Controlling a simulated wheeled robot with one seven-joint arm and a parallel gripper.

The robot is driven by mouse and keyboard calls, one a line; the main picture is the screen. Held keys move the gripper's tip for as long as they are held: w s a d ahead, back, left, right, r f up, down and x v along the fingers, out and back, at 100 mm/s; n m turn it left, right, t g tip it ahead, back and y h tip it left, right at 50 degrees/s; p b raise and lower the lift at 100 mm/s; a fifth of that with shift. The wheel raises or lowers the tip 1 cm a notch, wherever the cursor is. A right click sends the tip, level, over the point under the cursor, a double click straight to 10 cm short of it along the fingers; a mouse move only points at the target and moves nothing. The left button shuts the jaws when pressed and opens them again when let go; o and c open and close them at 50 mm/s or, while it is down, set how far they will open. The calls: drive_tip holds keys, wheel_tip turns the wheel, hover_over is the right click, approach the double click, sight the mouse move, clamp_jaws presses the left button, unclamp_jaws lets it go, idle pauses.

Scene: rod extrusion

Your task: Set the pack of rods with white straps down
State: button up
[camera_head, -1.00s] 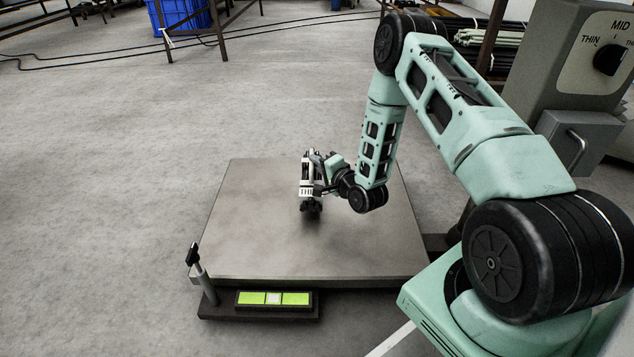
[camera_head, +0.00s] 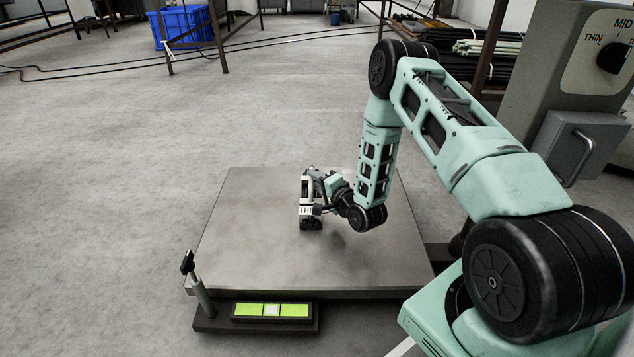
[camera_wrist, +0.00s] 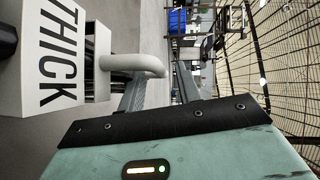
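The pack of rods (camera_head: 311,224) is a small bundle with dark rod ends and a white block lettered THI in the head view, over the middle of the grey platform (camera_head: 250,240). In the wrist view its white block (camera_wrist: 62,50) reads THICK, with a white handle loop (camera_wrist: 132,63) and dark rods at the left edge. My gripper (camera_head: 318,190) is at the handle. Its grey fingers (camera_wrist: 160,88) lie on either side of the handle's end and appear shut on it. I cannot tell whether the pack's underside touches the platform.
A display strip (camera_head: 271,310) with green lit panels and a short post (camera_head: 198,285) stand at the platform's front left. A grey machine (camera_head: 575,90) with a dial stands at right. A blue crate (camera_head: 180,25) is far back. The platform around the pack is bare.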

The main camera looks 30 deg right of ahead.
drive_tip(key=shift+r, duration=0.2)
drive_tip(key=s+r+p, duration=0.2)
drive_tip(key=s+p, duration=0.5)
drive_tip(key=s, duration=0.5)
drive_tip(key=w+a+r+n+g+y, duration=0.35)
drive_tip(key=w+a+r+n, duration=0.3)
drive_tip(key=a, duration=0.25)
drive_tip(key=s+a+r+n+g, duration=0.2)
drive_tip(key=a+r+n+g, duration=0.15)
drive_tip(key=a, duration=0.25)
drive_tip(key=s+a+r+n+g, duration=0.3)
drive_tip(key=a+r+n, duration=0.1)
drive_tip(key=a, duration=0.3)
drive_tip(key=s+a+r+n+g+h, duration=0.1)
drive_tip(key=s+a+r+n+g, duration=0.1)
drive_tip(key=s, duration=0.7)
drive_tip(key=s+a+r+n+g+h, duration=0.1)
drive_tip(key=s+r+n+g, duration=0.1)
drive_tip(key=s+r+n, duration=0.2)
drive_tip(key=s+a+r+n+g+h, duration=0.1)
drive_tip(key=s+r, duration=0.6)
drive_tip(key=s, duration=0.7)
drive_tip(key=shift+s+a+r+n+g+h, duration=0.2)
drive_tip(key=shift+a+n+g+h, duration=0.15)
drive_tip(key=shift+a+n+g, duration=0.7)
